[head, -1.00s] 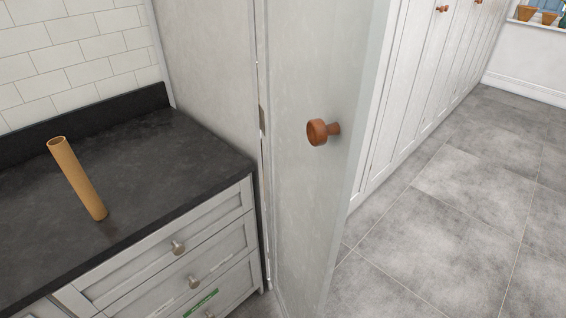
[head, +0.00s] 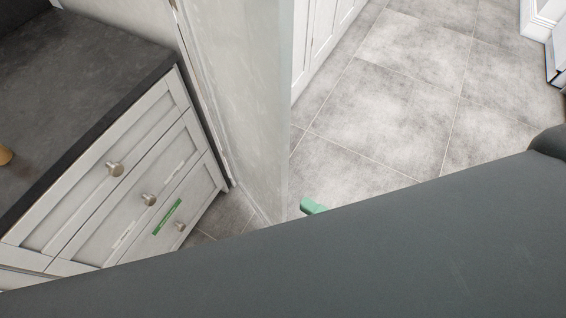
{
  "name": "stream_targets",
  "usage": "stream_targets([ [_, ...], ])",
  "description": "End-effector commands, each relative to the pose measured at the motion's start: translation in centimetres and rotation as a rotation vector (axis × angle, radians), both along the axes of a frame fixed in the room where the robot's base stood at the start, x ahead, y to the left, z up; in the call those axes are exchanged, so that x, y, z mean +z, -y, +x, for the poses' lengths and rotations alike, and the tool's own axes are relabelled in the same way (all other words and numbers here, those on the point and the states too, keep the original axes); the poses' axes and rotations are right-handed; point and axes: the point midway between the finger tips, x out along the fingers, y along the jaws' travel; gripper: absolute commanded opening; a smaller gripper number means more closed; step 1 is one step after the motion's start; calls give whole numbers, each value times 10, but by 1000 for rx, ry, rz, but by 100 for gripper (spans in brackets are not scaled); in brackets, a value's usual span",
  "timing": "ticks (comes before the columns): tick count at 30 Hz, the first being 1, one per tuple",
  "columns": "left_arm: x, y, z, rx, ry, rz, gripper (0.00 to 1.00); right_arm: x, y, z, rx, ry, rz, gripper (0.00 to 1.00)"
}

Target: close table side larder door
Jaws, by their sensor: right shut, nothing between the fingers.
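The larder door (head: 250,100) stands open, its pale grey panel upright in the middle of the head view beside the drawer unit. Its wooden knob is out of view. My right arm crosses the lower part of the view as a large dark grey shape. Only a small green piece of my right gripper (head: 312,206) shows above the arm, just right of the door's free edge and in front of the floor tiles. It is shut and holds nothing. Whether it touches the door cannot be told. My left gripper is not in view.
A grey drawer unit (head: 128,185) with round metal knobs and a dark worktop (head: 75,75) stands left of the door. The end of a cardboard tube (head: 5,155) shows at the left edge. Tiled floor (head: 395,90) lies clear at right, beside white cabinet fronts (head: 318,40).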

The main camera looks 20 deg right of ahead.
Motion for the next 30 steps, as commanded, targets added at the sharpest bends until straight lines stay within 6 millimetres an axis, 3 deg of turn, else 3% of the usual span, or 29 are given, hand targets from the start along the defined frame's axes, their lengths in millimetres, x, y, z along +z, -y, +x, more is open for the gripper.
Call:
stream_targets([
  [13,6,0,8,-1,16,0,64,6,-10,10,11,31,-13,0],
  [30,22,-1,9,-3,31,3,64,8,-64,76,10,31,-11,0],
])
